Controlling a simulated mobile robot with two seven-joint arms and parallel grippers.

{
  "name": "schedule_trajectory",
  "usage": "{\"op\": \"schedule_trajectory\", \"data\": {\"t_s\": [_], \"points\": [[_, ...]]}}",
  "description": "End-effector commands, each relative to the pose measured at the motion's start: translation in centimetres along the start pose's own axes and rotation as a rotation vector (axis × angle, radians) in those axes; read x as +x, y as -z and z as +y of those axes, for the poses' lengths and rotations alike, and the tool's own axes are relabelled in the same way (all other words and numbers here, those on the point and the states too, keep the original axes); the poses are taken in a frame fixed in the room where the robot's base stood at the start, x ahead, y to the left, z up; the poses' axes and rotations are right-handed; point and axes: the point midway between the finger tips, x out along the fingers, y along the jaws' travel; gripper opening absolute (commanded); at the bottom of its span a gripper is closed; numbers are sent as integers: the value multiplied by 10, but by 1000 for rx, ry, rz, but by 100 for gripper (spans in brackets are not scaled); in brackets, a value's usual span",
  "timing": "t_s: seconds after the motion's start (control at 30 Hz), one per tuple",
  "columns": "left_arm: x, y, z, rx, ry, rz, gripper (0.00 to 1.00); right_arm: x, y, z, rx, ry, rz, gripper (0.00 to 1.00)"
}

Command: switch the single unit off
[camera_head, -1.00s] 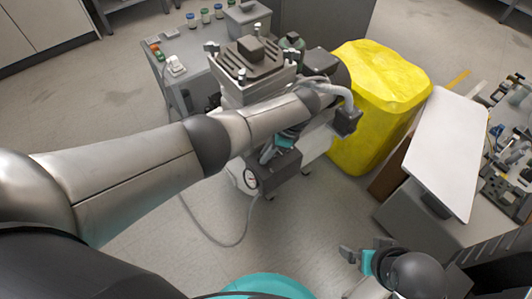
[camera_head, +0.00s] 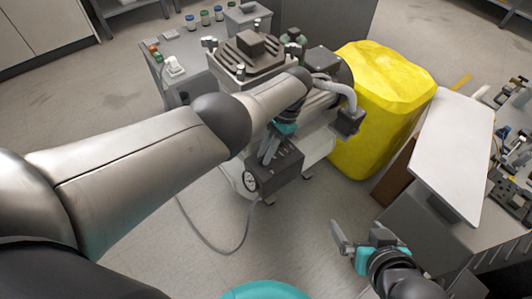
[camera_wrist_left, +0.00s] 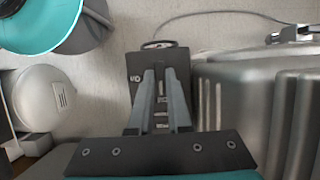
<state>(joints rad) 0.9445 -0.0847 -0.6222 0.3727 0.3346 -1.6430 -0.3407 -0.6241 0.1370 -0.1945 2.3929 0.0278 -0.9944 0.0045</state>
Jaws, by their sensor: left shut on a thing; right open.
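The single unit is a compressor (camera_head: 243,58) with a grey ribbed top, standing on the floor in the head view. A black switch box (camera_head: 288,163) with a round gauge (camera_head: 250,181) is on its near side. My left gripper (camera_head: 268,154) reaches down to the box's top face. In the left wrist view, its two fingers (camera_wrist_left: 160,85) lie over the switch box (camera_wrist_left: 146,62), near I/O marks. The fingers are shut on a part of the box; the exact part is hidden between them. My right gripper (camera_head: 350,248) is open and empty, low at the right.
A yellow bin (camera_head: 385,95) stands right of the compressor. A bench with a white board (camera_head: 455,150) is farther right. A grey cart (camera_head: 183,52) with small jars is behind. A hose (camera_head: 215,248) lies on the clear floor in front.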

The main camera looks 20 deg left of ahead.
Motion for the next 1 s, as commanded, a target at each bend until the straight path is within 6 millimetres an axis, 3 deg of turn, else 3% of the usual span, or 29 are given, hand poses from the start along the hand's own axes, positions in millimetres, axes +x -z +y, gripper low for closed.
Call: {"op": "schedule_trajectory", "data": {"t_s": [0.5,0.53,0.77,1.0], "points": [[1,0,2,-16,-12,-1,0,2,2,-2,1,6,20,100],[1,0,2,-16,-12,-1,18,2,2,-2,1,6,20,100],[0,0,1,-16,-9,0,44,2,2,-2,1,6,20,100],[0,0,0,-16,-7,0,46,2,2,-2,1,5,19,100]]}}
